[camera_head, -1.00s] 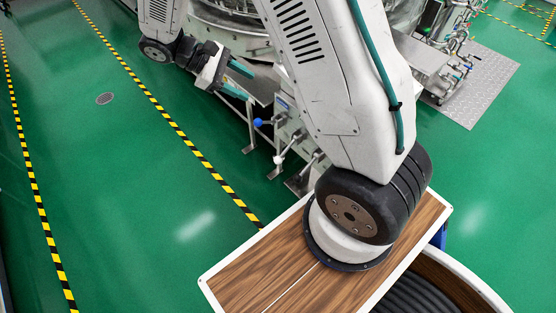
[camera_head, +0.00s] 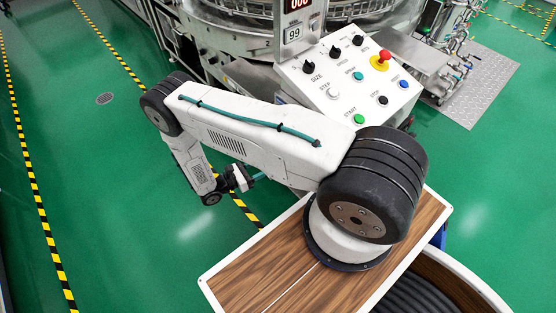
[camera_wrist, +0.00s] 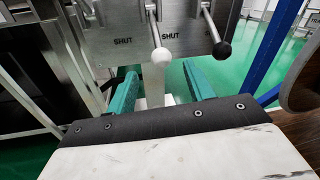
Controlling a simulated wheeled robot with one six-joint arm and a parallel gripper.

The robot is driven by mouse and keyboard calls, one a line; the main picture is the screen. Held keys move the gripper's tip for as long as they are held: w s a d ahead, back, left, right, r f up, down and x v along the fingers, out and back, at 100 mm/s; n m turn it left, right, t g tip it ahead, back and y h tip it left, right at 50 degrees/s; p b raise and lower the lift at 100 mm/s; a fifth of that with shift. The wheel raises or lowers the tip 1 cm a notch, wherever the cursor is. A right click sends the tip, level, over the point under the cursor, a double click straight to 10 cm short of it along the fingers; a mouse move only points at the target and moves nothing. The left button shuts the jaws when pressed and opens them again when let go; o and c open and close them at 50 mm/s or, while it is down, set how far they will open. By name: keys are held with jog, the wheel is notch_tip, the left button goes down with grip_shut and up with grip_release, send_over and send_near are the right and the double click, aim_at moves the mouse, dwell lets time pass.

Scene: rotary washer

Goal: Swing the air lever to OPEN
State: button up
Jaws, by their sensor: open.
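In the wrist view, a grey metal valve panel (camera_wrist: 187,33) carries levers with ball knobs. One lever has a white knob (camera_wrist: 161,55) and hangs down near the picture's middle. Another has a black knob (camera_wrist: 222,49) and hangs to its right. Two SHUT labels show on the panel; no label naming the air lever is readable. My gripper (camera_wrist: 160,87) is open, its teal fingers apart and below the white knob in the picture, with no lever held. In the head view, my gripper (camera_head: 246,180) is low beside my arm, which hides the valve panel.
A white control console (camera_head: 350,82) with knobs, buttons and a red emergency stop (camera_head: 381,60) stands behind my arm. The rotary washer (camera_head: 235,25) is at the back. In the wrist view, a blue frame post (camera_wrist: 277,50) stands at right. Green floor is clear at left.

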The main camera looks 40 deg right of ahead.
jog(key=d, duration=0.2)
jog(key=s+d, duration=0.1)
jog(key=d, duration=0.4)
jog(key=shift+s+d+f, duration=0.2)
jog(key=shift+s+d, duration=0.05)
jog(key=shift+d, duration=0.15)
grip_shut()
jog(key=shift+a, duration=0.1)
